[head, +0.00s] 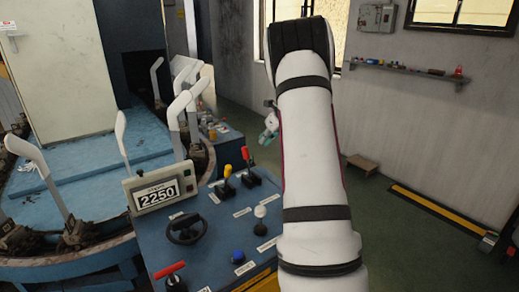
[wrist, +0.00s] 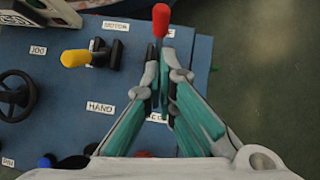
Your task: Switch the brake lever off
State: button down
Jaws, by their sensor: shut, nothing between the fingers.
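I cannot read a brake label on either. My gripper (wrist: 160,75), with teal fingers, is shut and empty close to the red-tipped lever. It also shows in the head view (head: 269,128). I cannot tell whether it touches the lever. My fingers hide part of a label.
The panel also carries a black handwheel (head: 186,229), a white-knobbed lever (head: 260,212), a blue button (head: 238,256), a red T-handle (head: 170,270) and a display (head: 158,192) reading 2250. White sock forms (head: 122,138) ring the machine at left.

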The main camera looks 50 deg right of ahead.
jog(key=shift+w+v, duration=0.2)
jog(key=shift+v, duration=1.25)
jog(key=shift+r, duration=0.15)
jog(key=s+a+r+n+y, duration=0.1)
jog(key=a+r+n, duration=0.3)
jog(key=a, duration=0.4)
jog(key=s+a+r+n+g, duration=0.1)
jog(key=a+r+n, duration=0.3)
jog(key=a, duration=0.5)
jog(key=s+a+r+n+y, duration=0.1)
jog(key=a+r+n, duration=0.2)
jog(key=a+n, duration=0.35)
jog(key=s+a+r+n+g, duration=0.1)
jog(key=s+a+n, duration=0.35)
jog(key=a, duration=0.35)
jog(key=s+a+r+n+g, duration=0.1)
jog(key=s+a+r+n, duration=0.1)
jog(key=s+a+n, duration=0.45)
jog(key=s+a+f+n+h, duration=0.1)
jog(key=s+a+f+n, duration=0.1)
jog(key=s+a+n, duration=0.2)
jog(key=s+a+f+n+p, duration=0.1)
jog(key=s+a+n, duration=0.4)
jog(key=s, duration=0.6)
jog(key=shift+s+a+f+n+h, duration=0.35)
jog(key=shift+f+n, duration=0.5)
jog(key=shift+n, duration=0.4)
jog(key=shift+d, duration=0.1)
